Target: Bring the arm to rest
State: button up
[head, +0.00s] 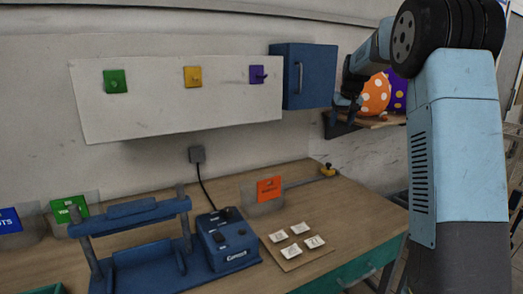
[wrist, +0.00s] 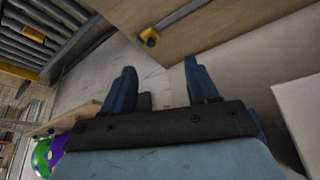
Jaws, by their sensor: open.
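My gripper (head: 345,108) is at the upper right in the head view, at the end of my raised light-blue arm, beside the wall shelf. In the wrist view my gripper (wrist: 160,82) shows two blue fingers spread apart with nothing between them. An orange spotted balloon (head: 374,97) and a purple spotted balloon (head: 398,88) are on the wall shelf (head: 368,124), just right of the gripper; my arm hides part of this area. The wrist view shows a green balloon (wrist: 41,158) and a purple one at the lower left.
Below, the workbench (head: 335,195) holds a blue press (head: 135,225), a control box (head: 227,238), an orange card (head: 269,188) and several white tiles (head: 300,232).

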jog(key=s+a+r, duration=0.3)
jog(key=s, duration=1.1)
jog(key=s+a+r, duration=0.2)
jog(key=s+r, duration=0.1)
jog(key=s, duration=1.1)
jog(key=s+a+f, duration=0.1)
jog(key=s+f, duration=0.3)
jog(key=s, duration=0.7)
jog(key=s+a+f, duration=0.1)
jog(key=s+f, duration=0.4)
jog(key=s, duration=0.7)
jog(key=shift+m+t, duration=0.3)
jog(key=shift+t, duration=0.1)
